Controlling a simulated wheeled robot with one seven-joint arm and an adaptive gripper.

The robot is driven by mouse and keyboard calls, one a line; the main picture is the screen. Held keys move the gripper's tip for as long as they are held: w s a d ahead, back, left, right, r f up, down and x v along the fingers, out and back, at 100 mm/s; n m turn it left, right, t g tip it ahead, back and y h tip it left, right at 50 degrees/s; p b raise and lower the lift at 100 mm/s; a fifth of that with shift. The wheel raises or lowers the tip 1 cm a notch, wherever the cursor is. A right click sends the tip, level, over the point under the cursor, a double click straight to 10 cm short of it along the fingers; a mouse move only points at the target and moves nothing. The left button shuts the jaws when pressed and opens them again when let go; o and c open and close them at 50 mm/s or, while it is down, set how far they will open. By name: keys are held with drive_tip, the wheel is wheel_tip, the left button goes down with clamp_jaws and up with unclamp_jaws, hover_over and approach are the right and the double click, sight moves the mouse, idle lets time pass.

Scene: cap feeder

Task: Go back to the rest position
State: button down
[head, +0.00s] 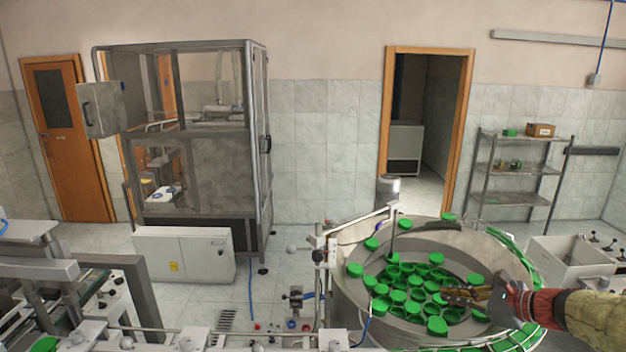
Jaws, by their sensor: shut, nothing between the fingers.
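My gripper (451,296) reaches in from the right edge of the head view. It is over the round metal feeder bowl (455,238) at the lower right. The fingers are shut with nothing between them. Many green caps (408,282) lie in the bowl, and several sit along its rim. My gripper hides some of the caps behind it. I cannot tell whether the fingertips touch any cap.
A conveyor machine (110,300) fills the lower left. A glazed cabinet machine (205,165) stands behind it. A grey box (570,262) is right of the bowl. A metal shelf (515,168) and an open doorway (425,130) are at the back. Tiled floor (285,275) shows in the middle.

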drive_tip(key=s+a+f+n+g+h+b, duration=0.1)
drive_tip(key=s+a+f+n+h+b, duration=0.1)
drive_tip(key=s+a+f+n+b, duration=0.3)
drive_tip(key=s+a+f+n+g+h+b, duration=0.2)
drive_tip(key=s+a+f+n+b, duration=0.3)
drive_tip(key=s, duration=1.1)
drive_tip(key=s+a+f+n+g+h+b, duration=0.1)
drive_tip(key=s+a+f+n+h+b, duration=0.2)
drive_tip(key=s+f+n+b, duration=0.6)
drive_tip(key=s+a+n, duration=0.2)
drive_tip(key=n, duration=0.2)
drive_tip(key=shift+s+f+n+g, duration=0.15)
drive_tip(key=shift+s+n+g, duration=0.15)
drive_tip(key=shift+n, duration=0.1)
